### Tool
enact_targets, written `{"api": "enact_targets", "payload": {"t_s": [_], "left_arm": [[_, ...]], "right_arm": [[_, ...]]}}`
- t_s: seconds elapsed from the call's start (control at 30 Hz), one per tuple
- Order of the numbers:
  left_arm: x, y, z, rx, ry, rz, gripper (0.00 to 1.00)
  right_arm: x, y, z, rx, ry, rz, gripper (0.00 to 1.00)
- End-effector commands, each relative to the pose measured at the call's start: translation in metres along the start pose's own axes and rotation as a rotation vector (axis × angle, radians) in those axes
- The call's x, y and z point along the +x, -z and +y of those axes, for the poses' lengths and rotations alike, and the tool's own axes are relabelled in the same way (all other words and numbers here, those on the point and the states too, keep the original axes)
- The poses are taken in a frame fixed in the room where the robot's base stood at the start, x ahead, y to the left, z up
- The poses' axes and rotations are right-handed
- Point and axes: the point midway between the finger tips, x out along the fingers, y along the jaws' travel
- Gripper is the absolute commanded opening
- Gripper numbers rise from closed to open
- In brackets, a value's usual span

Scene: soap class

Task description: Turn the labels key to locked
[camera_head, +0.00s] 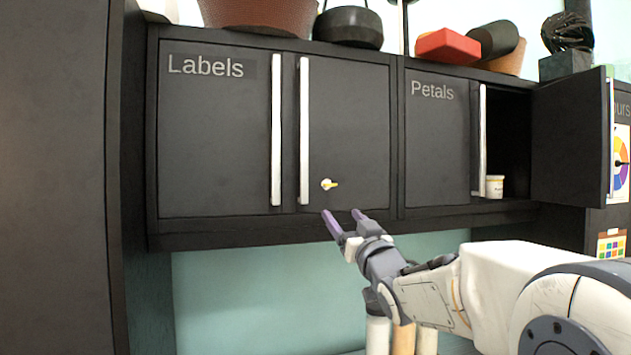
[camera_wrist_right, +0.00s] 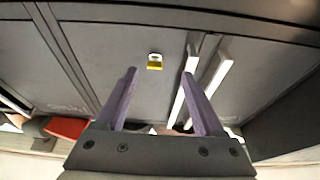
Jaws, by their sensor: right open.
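The labels key (camera_head: 329,184) is a small yellow key in a pale round lock on the right door of the black Labels cabinet (camera_head: 220,130). In the head view its bow points to the right, roughly level. It also shows in the right wrist view as the yellow key (camera_wrist_right: 154,62), ahead of and between the fingertips. My right gripper (camera_head: 342,216) has purple fingers, is open and empty, and is just below the key, apart from it. It also shows in the right wrist view (camera_wrist_right: 160,75). My left gripper is not in view.
Two long pale handles (camera_head: 304,130) stand upright left of the key. The Petals cabinet (camera_head: 436,140) is to the right, its right-hand door (camera_head: 570,135) swung open, with a small white tub (camera_head: 494,186) inside. A red block (camera_head: 447,46) and pots sit on top.

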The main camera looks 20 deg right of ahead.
Motion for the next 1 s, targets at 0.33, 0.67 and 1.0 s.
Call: {"api": "enact_targets", "payload": {"t_s": [0.33,0.67,1.0], "left_arm": [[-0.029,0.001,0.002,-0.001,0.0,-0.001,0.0],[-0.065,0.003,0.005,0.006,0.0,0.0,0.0],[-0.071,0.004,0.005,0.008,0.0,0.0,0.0]], "right_arm": [[0.038,0.026,0.009,-0.009,0.005,0.062,0.7],[0.094,0.028,0.008,-0.011,0.004,0.061,0.7],[0.107,0.026,0.008,-0.011,0.003,0.062,0.7]]}}
